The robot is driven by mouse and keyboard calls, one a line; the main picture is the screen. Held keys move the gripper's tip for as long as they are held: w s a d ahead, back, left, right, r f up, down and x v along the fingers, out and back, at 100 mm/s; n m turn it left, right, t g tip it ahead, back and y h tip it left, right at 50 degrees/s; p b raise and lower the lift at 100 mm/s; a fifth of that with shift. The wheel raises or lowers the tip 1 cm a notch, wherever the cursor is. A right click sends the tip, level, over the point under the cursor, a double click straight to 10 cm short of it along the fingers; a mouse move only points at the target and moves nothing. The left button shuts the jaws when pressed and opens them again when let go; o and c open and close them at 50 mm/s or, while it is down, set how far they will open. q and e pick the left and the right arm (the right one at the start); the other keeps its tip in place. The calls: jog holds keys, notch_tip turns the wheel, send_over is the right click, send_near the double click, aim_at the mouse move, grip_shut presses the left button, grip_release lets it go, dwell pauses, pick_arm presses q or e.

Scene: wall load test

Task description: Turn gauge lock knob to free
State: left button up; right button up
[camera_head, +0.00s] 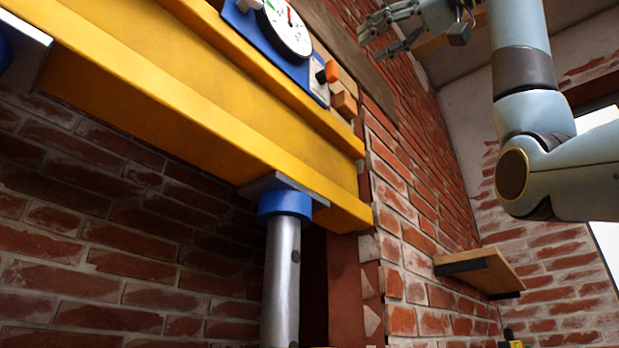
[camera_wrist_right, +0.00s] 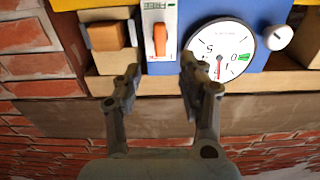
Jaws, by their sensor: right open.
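The orange lock knob (camera_head: 327,72) sits on a pale plate at the right end of the blue gauge panel (camera_head: 315,85). In the right wrist view the orange knob (camera_wrist_right: 160,40) stands upright on its plate, with a green mark above and a red mark beside it. The round white dial (camera_head: 287,28) is next to it; its red needle and green zone also show in the wrist dial (camera_wrist_right: 222,50). My right gripper (camera_head: 372,43) is open and empty, right of the panel. In the wrist view its fingertips (camera_wrist_right: 161,72) are either side below the knob, not touching it.
The panel is on a yellow beam (camera_head: 190,100), held by a steel prop (camera_head: 282,280) with a blue collar. Wooden blocks (camera_head: 344,104) are close beside the knob. A white knob (camera_wrist_right: 279,37) is beside the dial. A small shelf (camera_head: 480,270) juts from the brick wall.

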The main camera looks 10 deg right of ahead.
aim_at(336, 67)
jog(key=p+x, duration=0.1)
jog(key=x, duration=0.2)
jog(key=p+x, duration=0.1)
jog(key=shift+w+a+r+p, duration=0.1)
jog(key=shift+a+r+p, duration=0.1)
jog(key=shift+r+p, duration=0.1)
jog(key=p+x, duration=0.2)
jog(key=x, duration=0.3)
jog(key=shift+f, duration=0.15)
jog(key=shift+w+a, duration=0.2)
jog(key=shift+w, duration=0.1)
jog(key=shift+w+f, duration=0.1)
pick_arm(q)
jog(key=r, duration=0.5)
jog(key=shift+s+d, duration=0.2)
jog(key=shift+d, duration=0.2)
jog(key=shift+s+f, duration=0.1)
jog(key=shift+s, duration=0.2)
pick_arm(e)
grip_shut()
